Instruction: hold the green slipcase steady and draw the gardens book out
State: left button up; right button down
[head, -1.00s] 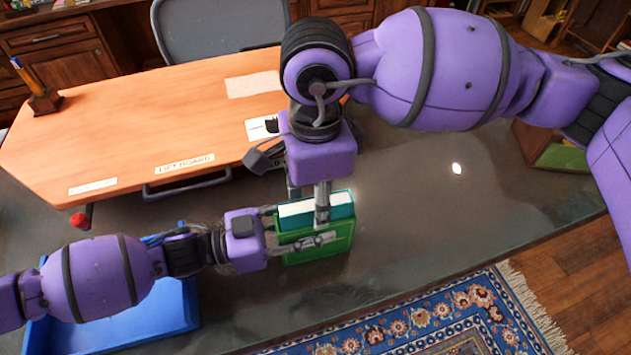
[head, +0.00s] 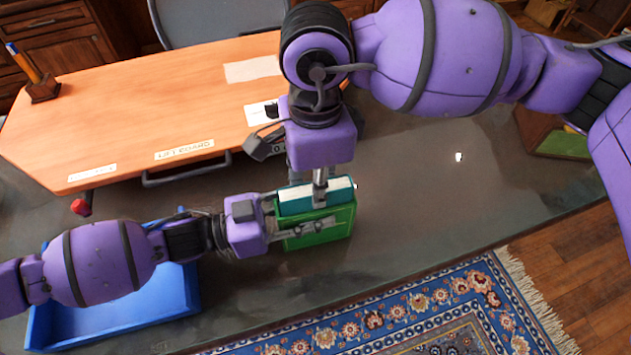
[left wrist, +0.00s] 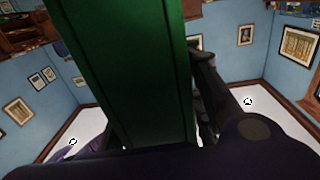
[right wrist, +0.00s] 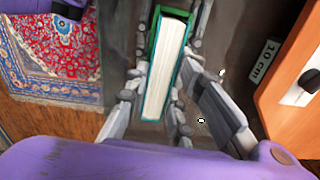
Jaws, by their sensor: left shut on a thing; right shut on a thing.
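The green slipcase (head: 322,238) stands upright on the dark desk top near its front edge. The teal gardens book (head: 310,207), with white pages, sits in it and sticks out of the top a little. My left gripper (head: 290,220) comes from the left and is shut across the slipcase's broad faces. The slipcase fills the middle of the left wrist view (left wrist: 125,80). My right gripper (head: 308,188) points down from above and is shut on the book's exposed upper part. In the right wrist view the book (right wrist: 168,75) lies between its fingers. The book's lower part is hidden inside the slipcase.
A blue tray (head: 120,318) lies under my left arm. The raised orange board (head: 120,120) with a handle is behind, with a pen holder (head: 43,90) on it. The desk right of the slipcase is clear. A box with green (head: 560,143) stands far right.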

jog(key=shift+r, duration=3.9)
jog(key=shift+r, duration=0.1)
jog(key=shift+r, duration=1.75)
jog(key=shift+r, duration=0.1)
jog(key=shift+r, duration=1.75)
pick_arm(q)
jog(key=o, duration=1.3)
jog(key=shift+o, duration=0.2)
